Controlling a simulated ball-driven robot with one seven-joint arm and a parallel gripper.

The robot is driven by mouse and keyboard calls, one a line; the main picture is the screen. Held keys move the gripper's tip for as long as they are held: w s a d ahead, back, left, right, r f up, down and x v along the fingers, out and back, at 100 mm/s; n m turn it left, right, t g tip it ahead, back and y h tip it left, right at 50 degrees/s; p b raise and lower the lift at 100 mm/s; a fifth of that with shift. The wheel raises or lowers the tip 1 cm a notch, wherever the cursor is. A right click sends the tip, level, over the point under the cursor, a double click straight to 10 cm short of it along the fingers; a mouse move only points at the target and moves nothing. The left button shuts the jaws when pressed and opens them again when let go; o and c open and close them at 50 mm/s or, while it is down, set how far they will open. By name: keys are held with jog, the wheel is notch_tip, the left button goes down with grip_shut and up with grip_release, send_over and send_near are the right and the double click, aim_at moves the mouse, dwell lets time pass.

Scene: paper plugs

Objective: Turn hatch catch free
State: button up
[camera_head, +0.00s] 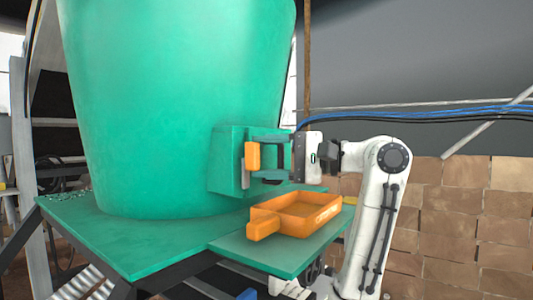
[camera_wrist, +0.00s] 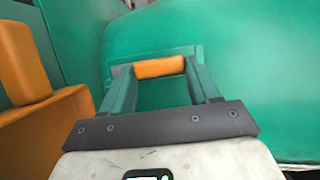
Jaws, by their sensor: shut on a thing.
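The hatch catch (camera_head: 251,156) is a small orange bar on the front of a green hatch housing (camera_head: 228,150), which sticks out from the big green vessel. My gripper (camera_head: 259,157) reaches in from the right, with one green finger above the catch and one below. In the wrist view the orange catch (camera_wrist: 160,67) lies across between the two fingertips (camera_wrist: 160,74), and the gripper is shut on it. The fingertips hide the ends of the catch.
An orange tray (camera_head: 264,213) with a stubby handle stands on the green shelf (camera_head: 270,255) just below my gripper. It shows close at the left in the wrist view (camera_wrist: 40,135). The green vessel (camera_head: 170,90) fills the left. Blue cables and a brown block wall are behind on the right.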

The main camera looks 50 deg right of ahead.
jog(key=shift+d+f, duration=0.1)
dwell(0.4)
jog(key=o, duration=1.1)
jog(key=shift+c, duration=0.2)
jog(key=b+v, duration=0.3)
jog(key=v, duration=0.7)
jog(key=shift+s, duration=0.35)
jog(key=shift+d, duration=0.2)
